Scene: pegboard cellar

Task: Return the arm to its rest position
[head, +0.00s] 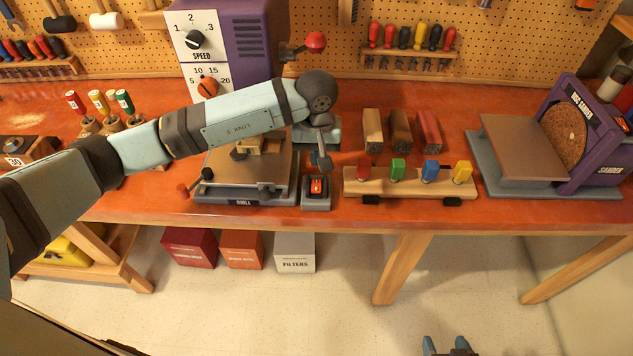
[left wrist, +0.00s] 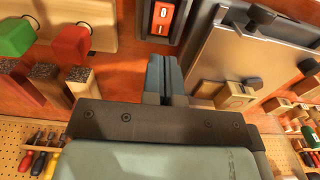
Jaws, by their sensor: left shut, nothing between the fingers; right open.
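My left arm reaches in from the left over the workbench (head: 335,222). My left gripper (head: 321,161) is shut and empty, pointing down just behind a small box with a red switch (head: 317,187). In the left wrist view its fingers (left wrist: 165,76) are together, with the switch box (left wrist: 160,18) beyond their tips; I cannot tell whether they touch it. My right gripper (head: 448,345) shows only its two fingertips at the bottom edge of the head view, apart and empty, over the floor in front of the bench.
The drill press (head: 242,40) stands behind my left arm, its base partly hidden. A wooden rack with coloured pegs (head: 410,188) is right of the switch box, wood blocks (head: 400,128) behind it. A disc sander (head: 570,140) is at the right. Free floor lies in front.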

